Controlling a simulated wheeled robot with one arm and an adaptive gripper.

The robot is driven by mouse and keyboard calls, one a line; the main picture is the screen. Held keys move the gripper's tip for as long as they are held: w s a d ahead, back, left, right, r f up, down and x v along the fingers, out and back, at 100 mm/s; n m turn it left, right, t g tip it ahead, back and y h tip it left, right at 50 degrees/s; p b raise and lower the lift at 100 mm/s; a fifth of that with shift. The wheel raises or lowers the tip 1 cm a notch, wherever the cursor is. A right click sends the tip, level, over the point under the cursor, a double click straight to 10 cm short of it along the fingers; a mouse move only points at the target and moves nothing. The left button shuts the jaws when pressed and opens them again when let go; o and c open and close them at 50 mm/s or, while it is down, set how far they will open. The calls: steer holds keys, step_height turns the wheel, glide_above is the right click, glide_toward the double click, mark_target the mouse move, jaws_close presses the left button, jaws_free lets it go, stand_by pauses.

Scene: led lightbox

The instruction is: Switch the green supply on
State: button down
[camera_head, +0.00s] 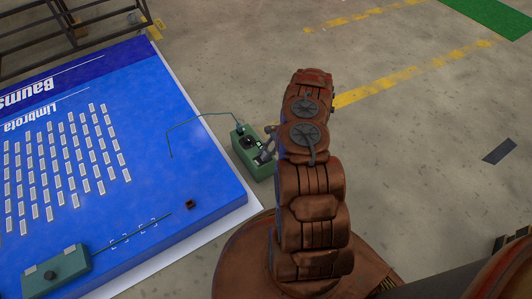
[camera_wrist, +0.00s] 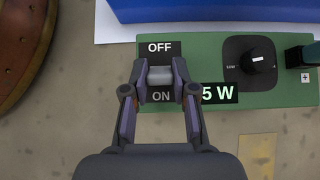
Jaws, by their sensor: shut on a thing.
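The green supply (camera_head: 243,135) is a box on the floor at the right edge of the blue panel. In the wrist view the green supply (camera_wrist: 222,72) shows an OFF label above an ON label, a black dial (camera_wrist: 250,60) and a "5 W" label. A grey switch (camera_wrist: 160,76) sits between the OFF and ON labels. My gripper (camera_wrist: 160,70) is shut on this switch, one finger on each side. I cannot tell which way the switch is set. In the head view my gripper (camera_head: 268,145) is at the supply, partly hidden by my arm.
The large blue panel (camera_head: 150,90) lies at left with rows of pale LED strips. A second green box (camera_head: 60,267) sits on its lower left. A wire (camera_head: 205,117) runs from the supply to the panel. A metal rack (camera_head: 70,25) stands top left. The floor at right is open.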

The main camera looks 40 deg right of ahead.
steer(key=c, duration=0.9)
jaws_free()
steer(key=v, duration=1.2)
